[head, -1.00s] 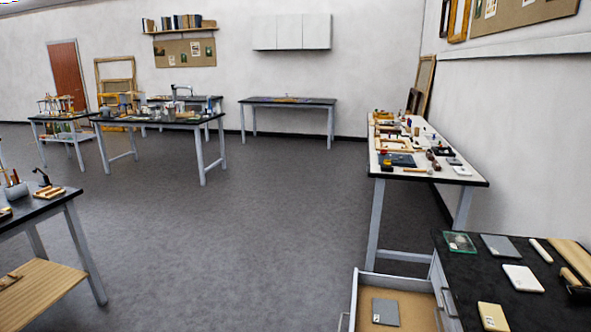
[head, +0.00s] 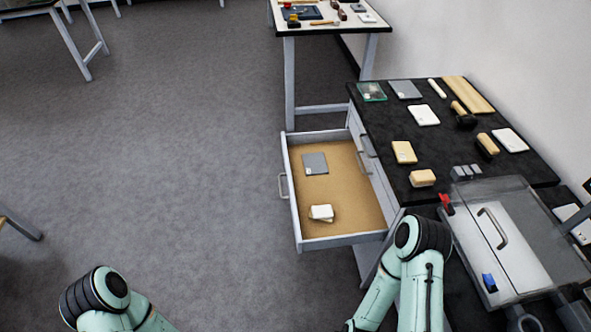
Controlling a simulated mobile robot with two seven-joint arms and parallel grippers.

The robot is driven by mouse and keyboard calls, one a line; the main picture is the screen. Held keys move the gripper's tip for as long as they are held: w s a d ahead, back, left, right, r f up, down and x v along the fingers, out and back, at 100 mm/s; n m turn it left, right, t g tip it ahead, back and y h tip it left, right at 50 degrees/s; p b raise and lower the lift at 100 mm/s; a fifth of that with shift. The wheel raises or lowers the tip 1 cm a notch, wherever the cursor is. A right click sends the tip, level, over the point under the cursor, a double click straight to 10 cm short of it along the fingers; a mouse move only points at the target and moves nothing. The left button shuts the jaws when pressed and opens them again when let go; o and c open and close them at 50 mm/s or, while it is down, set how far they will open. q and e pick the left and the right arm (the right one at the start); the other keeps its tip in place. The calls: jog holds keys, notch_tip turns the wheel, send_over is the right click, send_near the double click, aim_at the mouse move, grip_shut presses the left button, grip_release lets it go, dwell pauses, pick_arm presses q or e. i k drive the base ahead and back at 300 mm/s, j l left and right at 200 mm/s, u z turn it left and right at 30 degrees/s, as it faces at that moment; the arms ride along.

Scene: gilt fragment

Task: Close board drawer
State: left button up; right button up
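The board drawer (head: 350,226) is pulled out to the left from the black-topped cabinet (head: 385,158) in the head view. It has white walls, a tan bottom and a handle (head: 283,187) on its left front. A grey flat board (head: 315,163) and a small white block (head: 321,213) lie inside it. My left arm shows at the bottom left and my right arm at the bottom right, just below the drawer's near corner. Neither gripper is in the picture.
Several small boards and blocks lie on the black top, such as a white one (head: 423,115). A clear-lidded box (head: 500,236) with a handle stands at the near right. Another worktable (head: 330,22) stands behind. The grey floor (head: 170,170) left of the drawer is clear.

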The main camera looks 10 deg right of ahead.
aim_at(358, 219)
jog(key=i+j+z, duration=0.1)
jog(key=j+z, duration=0.2)
jog(key=i+j+z, duration=0.1)
jog(key=j+z, duration=0.2)
jog(key=i+j+z, duration=0.1)
jog(key=i+j, duration=0.25)
